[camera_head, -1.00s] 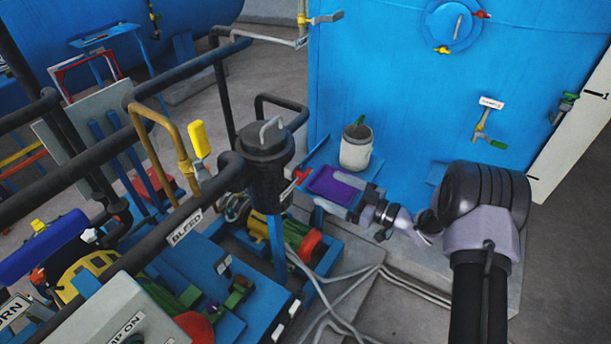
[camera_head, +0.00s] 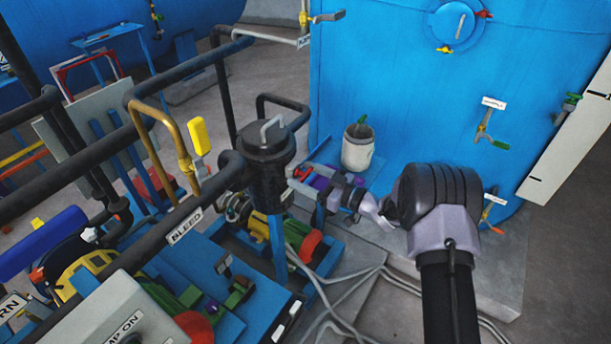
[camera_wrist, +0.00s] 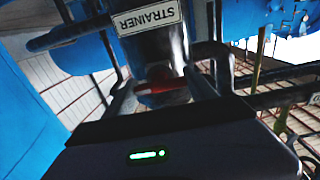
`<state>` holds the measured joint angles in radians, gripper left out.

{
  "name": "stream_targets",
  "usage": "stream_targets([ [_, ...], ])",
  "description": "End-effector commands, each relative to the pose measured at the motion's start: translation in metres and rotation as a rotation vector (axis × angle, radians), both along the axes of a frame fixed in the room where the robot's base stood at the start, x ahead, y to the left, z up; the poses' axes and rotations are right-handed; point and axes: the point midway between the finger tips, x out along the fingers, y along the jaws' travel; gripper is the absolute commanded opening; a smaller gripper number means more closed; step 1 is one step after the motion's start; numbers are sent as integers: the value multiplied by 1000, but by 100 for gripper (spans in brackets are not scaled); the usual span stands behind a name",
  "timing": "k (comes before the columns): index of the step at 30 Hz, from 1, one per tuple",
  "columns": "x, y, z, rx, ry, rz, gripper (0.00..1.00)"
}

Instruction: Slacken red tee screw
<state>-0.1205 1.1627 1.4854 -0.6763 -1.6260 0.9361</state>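The red tee screw (camera_head: 299,172) sticks out of the right side of the black strainer (camera_head: 268,178), partly hidden by my gripper in the head view. In the wrist view, its red bar (camera_wrist: 160,87) lies roughly level below the STRAINER label (camera_wrist: 146,18). My gripper (camera_wrist: 161,97) faces the strainer, its dark fingers apart on either side of the red bar. I see no clear contact between the fingers and the bar. In the head view, my gripper is small and partly hidden beside the strainer.
A white bucket (camera_head: 357,150) stands just behind my gripper, against the large blue vessel (camera_head: 400,80). A brass pipe with a yellow handle (camera_head: 199,138) and a black BLEED pipe (camera_head: 150,240) lie left of the strainer. Pumps and cables sit below.

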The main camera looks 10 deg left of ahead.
Motion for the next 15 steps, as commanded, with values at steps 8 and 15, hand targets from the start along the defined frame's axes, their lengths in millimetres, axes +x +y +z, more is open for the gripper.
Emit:
stream_targets([
  [8,0,0,0,-2,-7,1,25],
  [15,0,0,-3,-30,-87,1,25],
])
